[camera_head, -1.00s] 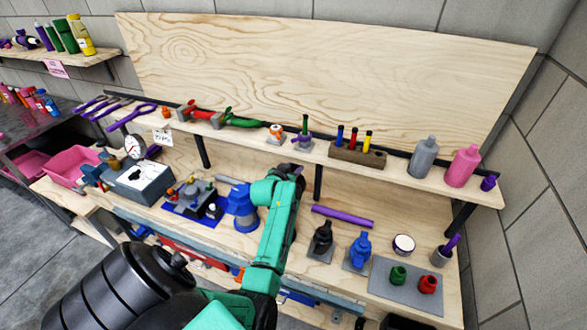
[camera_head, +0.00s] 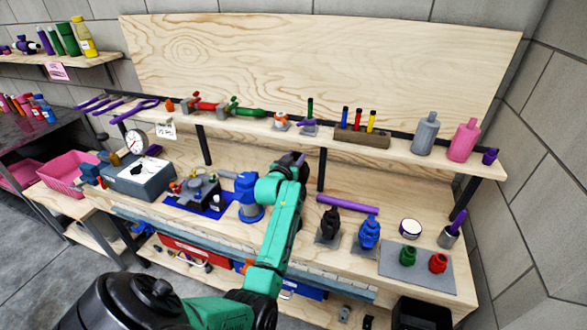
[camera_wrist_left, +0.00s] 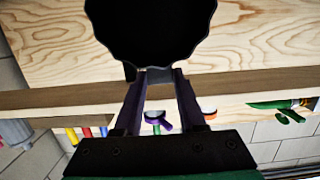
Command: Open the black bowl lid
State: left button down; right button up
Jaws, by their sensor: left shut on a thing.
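My left gripper (camera_wrist_left: 160,82) reaches over the bench. In the wrist view its two fingers close in at the lower edge of a large black round part with a scalloped rim (camera_wrist_left: 150,25), apparently the bowl lid. The gripper is shut on it. The top of this part is cut off by the frame. In the head view my arm hides the fingertips (camera_head: 302,158) and the held part. A black filter unit (camera_head: 329,224) stands upright on a grey base on the bench, right of my arm. My right gripper is not in view.
A blue filter unit (camera_head: 369,233) stands beside the black one. A purple rod (camera_head: 347,205) lies behind them. A grey mat (camera_head: 422,276) with a green and a red part is at right. The shelf (camera_head: 275,125) with bottles and markers runs behind my gripper.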

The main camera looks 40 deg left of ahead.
pick_arm(q)
jog(key=shift+w+r, duration=0.1)
jog(key=shift+c, duration=2.4)
grip_release()
jog(key=shift+w, duration=0.15)
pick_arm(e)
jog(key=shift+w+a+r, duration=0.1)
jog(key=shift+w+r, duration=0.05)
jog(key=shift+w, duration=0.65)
pick_arm(q)
jog(key=shift+s+d+f, duration=0.1)
jog(key=shift+s+f, duration=0.1)
jog(key=shift+s, duration=0.25)
jog(key=b+v, duration=0.2)
jog(key=v, duration=1.1)
jog(key=shift+s+r+b, duration=0.2)
jog(key=shift+s+b, duration=0.05)
jog(key=shift+b, duration=0.05)
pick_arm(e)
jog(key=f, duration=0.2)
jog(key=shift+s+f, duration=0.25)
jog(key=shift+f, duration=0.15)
pick_arm(q)
jog(key=shift+d, duration=0.15)
